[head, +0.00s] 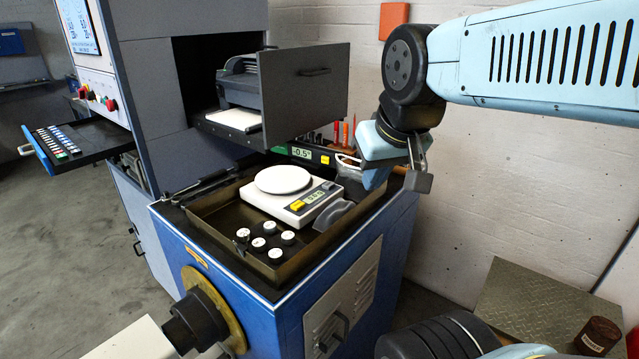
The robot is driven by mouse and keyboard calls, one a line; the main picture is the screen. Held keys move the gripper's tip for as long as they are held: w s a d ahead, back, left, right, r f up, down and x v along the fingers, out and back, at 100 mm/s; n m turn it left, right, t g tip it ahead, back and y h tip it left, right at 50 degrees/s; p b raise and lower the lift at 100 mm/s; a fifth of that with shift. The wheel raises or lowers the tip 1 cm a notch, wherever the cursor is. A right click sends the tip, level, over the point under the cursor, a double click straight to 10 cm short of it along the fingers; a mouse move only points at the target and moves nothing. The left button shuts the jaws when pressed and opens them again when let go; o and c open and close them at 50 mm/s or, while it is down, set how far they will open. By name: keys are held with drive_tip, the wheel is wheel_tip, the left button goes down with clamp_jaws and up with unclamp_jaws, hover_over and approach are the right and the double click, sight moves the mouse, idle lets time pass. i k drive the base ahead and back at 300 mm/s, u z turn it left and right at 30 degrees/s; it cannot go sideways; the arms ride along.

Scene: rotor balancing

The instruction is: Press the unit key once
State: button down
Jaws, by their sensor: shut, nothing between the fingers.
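A white weighing scale (282,208) with a round white pan (283,180) sits in the tray on top of the blue cabinet. Its sloped front has a small greenish display (315,196). One yellow key (297,205) is left of the display and another yellow key (327,185) is right of it. The key labels are too small to read, so I cannot tell which is the unit key. My gripper (419,181) is shut and empty, to the right of the scale and apart from it, near the cabinet's back right edge.
The brown tray rim (330,240) surrounds the scale. Several white-topped black knobs (258,243) stand in front of it, and a grey scoop-like piece (335,213) lies close to its right. A level display (300,153) reads about -0.5°.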

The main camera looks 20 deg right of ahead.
sight(327, 186)
drive_tip(key=u, duration=0.05)
drive_tip(key=k, duration=0.5)
drive_tip(key=z, duration=1.5)
drive_tip(key=k, duration=0.9)
drive_tip(key=u, duration=0.25)
drive_tip(key=i, duration=0.95)
drive_tip(key=u, duration=0.1)
